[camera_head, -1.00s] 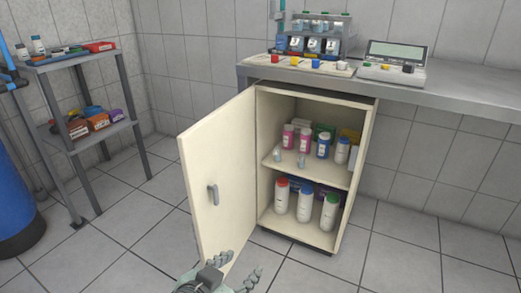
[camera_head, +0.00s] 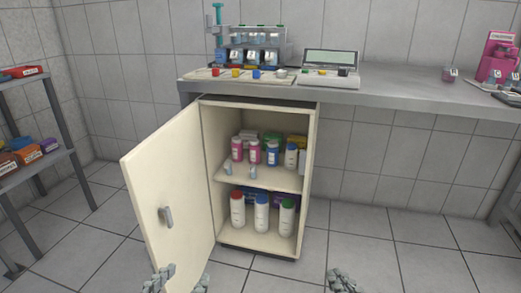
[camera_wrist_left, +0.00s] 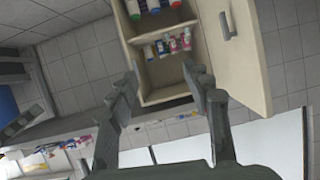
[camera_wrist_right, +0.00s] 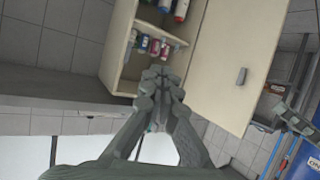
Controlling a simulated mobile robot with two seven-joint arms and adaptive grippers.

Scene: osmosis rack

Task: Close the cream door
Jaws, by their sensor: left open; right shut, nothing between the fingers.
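The cream door (camera_head: 165,190) stands wide open in the head view, swung out to the left of its cabinet (camera_head: 258,104). Its grey handle (camera_head: 166,217) is on the face turned toward me. My left gripper (camera_head: 160,279) shows at the bottom edge, in front of the door's lower part; it is open and empty in the left wrist view (camera_wrist_left: 165,88), with the door (camera_wrist_left: 245,50) beyond it. My right gripper (camera_head: 341,281) is at the bottom, right of the cabinet. It is shut and empty in the right wrist view (camera_wrist_right: 158,80). I see neither gripper touching the door.
The cabinet's two shelves hold several bottles (camera_head: 262,212). A grey bench (camera_head: 400,92) runs above it, with a rack (camera_head: 250,50) and a scale (camera_head: 331,68) on top. A shelf unit (camera_head: 50,160) stands at the left. The tiled floor (camera_head: 400,230) to the right is clear.

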